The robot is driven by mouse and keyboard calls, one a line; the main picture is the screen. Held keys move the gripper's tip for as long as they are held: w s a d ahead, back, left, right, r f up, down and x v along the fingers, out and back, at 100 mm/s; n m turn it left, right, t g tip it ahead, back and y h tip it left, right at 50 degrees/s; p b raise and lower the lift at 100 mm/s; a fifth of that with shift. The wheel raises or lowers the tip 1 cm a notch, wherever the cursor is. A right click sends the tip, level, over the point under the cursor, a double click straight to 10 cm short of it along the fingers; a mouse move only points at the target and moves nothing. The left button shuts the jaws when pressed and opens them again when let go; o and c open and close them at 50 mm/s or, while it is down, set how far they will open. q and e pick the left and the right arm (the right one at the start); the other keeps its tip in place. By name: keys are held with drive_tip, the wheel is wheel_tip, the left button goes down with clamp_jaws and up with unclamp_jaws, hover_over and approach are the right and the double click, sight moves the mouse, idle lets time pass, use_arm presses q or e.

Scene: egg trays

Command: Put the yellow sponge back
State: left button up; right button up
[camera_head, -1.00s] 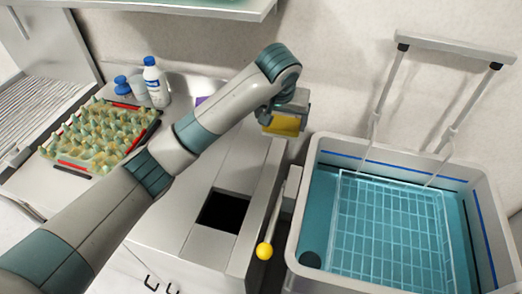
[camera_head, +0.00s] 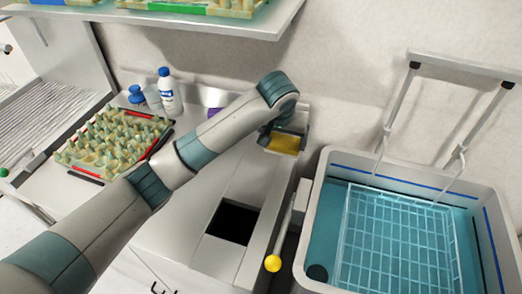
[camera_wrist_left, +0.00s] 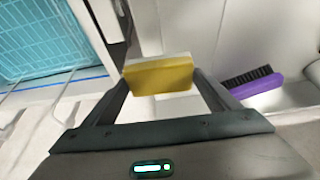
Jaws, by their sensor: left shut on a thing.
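The yellow sponge (camera_head: 284,144) is a small block with a pale layer on one side. It is held in my left gripper (camera_head: 286,136), above the back right end of the counter near the wall. In the left wrist view the sponge (camera_wrist_left: 160,77) sits between the two fingers of the left gripper (camera_wrist_left: 160,85), and its pale layer shows along the top edge. The gripper and arm hide part of the counter under them. My right gripper is in neither view.
A purple brush (camera_wrist_left: 252,85) lies on the counter near the sponge. A basin (camera_head: 312,222) with a wire rack (camera_head: 395,240) stands at right. A lever with a yellow knob (camera_head: 272,263) and a dark square opening (camera_head: 233,222) are in front. An egg tray (camera_head: 112,145) and bottles (camera_head: 168,95) stand left.

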use_arm(q)
drive_tip(key=a+f, duration=0.1)
drive_tip(key=a, duration=0.1)
drive_tip(key=w+a+f+p, duration=0.1)
drive_tip(key=a+f+p, duration=0.1)
drive_tip(key=a, duration=0.1)
drive_tip(key=shift+w+a+f, duration=0.1)
drive_tip(key=shift+w+a, duration=0.15)
drive_tip(key=shift+a, duration=0.1)
drive_tip(key=shift+w+a+f, duration=0.1)
drive_tip(key=shift+a+f, duration=0.15)
drive_tip(key=shift+a, duration=0.05)
drive_tip(key=shift+f, duration=0.1)
drive_tip(key=shift+f+p, duration=0.25)
drive_tip(key=shift+p, duration=0.1)
wheel_tip(320, 180, down, 3)
drive_tip(key=shift+r+p, duration=0.1)
drive_tip(key=shift+p, duration=0.6)
drive_tip(key=shift+f, duration=0.3)
